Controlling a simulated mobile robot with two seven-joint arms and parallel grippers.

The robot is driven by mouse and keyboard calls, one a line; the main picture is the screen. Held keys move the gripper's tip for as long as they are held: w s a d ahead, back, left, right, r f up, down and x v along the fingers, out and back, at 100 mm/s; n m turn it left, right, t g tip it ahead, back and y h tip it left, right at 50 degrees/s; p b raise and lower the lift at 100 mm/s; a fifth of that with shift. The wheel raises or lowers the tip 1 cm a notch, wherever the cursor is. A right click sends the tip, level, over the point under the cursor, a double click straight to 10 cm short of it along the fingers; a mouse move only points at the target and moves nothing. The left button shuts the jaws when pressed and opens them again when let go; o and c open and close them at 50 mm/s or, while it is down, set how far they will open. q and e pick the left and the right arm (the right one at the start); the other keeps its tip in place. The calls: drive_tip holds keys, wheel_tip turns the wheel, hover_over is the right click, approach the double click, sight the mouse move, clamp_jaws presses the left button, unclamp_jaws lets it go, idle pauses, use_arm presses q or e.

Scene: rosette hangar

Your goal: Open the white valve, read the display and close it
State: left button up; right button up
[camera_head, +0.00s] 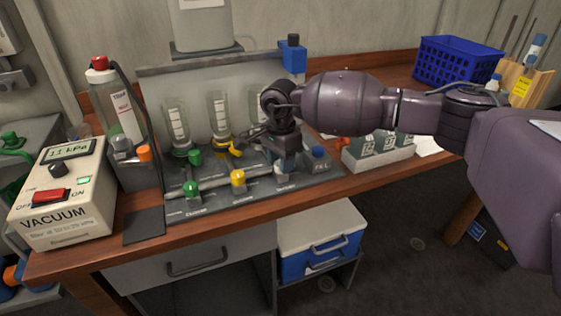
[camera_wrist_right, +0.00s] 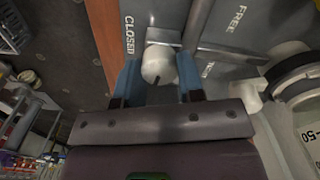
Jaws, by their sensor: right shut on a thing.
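The white valve knob (camera_wrist_right: 157,62) shows in the right wrist view between the two blue fingers of my right gripper (camera_wrist_right: 159,80). The fingers are shut on it. A small dark mark shows on the knob. The word CLOSED is printed on the panel to the left of it, FREE at upper right. In the head view my right gripper (camera_head: 284,163) reaches down at the right of the valve row and largely hides the white valve. The display (camera_head: 68,151) on the vacuum box (camera_head: 65,190) appears to read 11 kPa. My left gripper is not in view.
Green (camera_head: 191,188) and yellow (camera_head: 238,178) valves stand left of my right gripper. Glass vessels (camera_head: 220,115) rise behind them. A blue knob (camera_head: 319,153) lies to the right. A blue basket (camera_head: 455,62) and a grey-white rack (camera_head: 378,155) also stand on the bench.

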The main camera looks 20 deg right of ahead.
drive_tip(key=shift+n, duration=1)
drive_tip(key=o, duration=0.9)
drive_tip(key=shift+w+a+r+p, duration=0.1)
drive_tip(key=shift+r+p, duration=0.3)
drive_tip(key=shift+r, duration=5.05)
